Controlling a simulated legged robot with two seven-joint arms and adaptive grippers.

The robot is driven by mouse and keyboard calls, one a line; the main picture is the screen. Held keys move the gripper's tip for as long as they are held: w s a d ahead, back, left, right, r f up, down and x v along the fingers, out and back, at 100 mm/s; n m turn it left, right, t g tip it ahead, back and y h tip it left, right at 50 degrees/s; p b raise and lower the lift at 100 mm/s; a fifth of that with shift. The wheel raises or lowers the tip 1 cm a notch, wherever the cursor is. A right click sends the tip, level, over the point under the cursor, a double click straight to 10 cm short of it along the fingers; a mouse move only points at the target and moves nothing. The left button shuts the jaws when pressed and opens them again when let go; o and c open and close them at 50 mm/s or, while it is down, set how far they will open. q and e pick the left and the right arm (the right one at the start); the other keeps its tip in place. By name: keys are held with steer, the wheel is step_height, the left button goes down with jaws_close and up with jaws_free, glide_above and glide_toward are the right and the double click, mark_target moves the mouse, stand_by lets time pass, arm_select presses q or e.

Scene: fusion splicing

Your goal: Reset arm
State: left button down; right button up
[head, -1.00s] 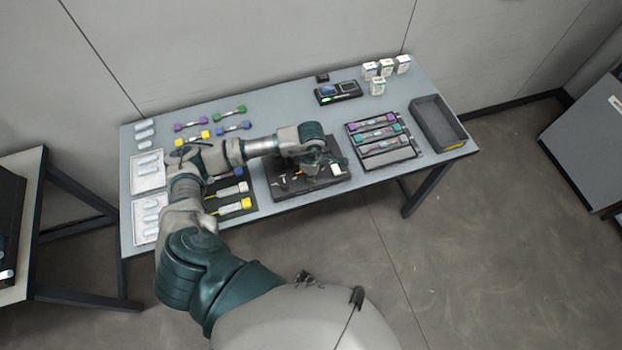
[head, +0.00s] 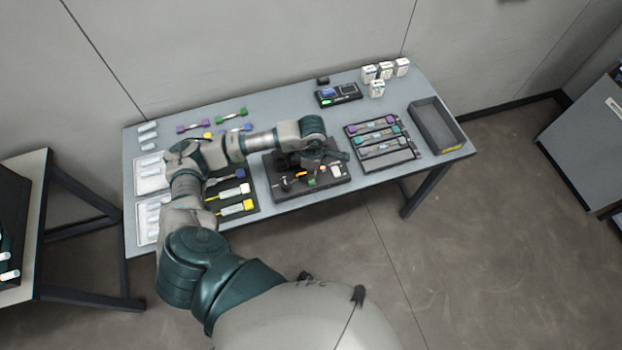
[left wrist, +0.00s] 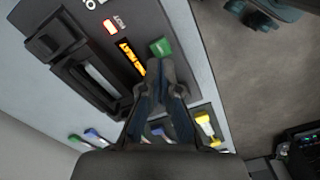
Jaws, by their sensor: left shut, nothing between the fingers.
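My left arm reaches in from the left over the table (head: 290,103) in the head view. Its gripper (head: 318,165) hangs above the black splicing machine (head: 333,187), partly hidden by the wrist. In the left wrist view the left gripper (left wrist: 165,70) has its two fingertips together with nothing between them. The machine (left wrist: 95,60) shows beside and beyond the fingers, with a green button (left wrist: 160,47), an orange display strip (left wrist: 131,58) and a red lit part (left wrist: 110,26). My right gripper is not in view.
A rack of coloured holders (head: 382,142) and an empty dark bin (head: 437,125) stand on the right. A small black device (head: 338,94) and white boxes (head: 385,71) are at the back. White trays (head: 150,172) and coloured connectors (head: 232,117) lie left. The table's middle back is clear.

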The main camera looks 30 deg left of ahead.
arm_select(q)
steer(key=shift+r, duration=0.8)
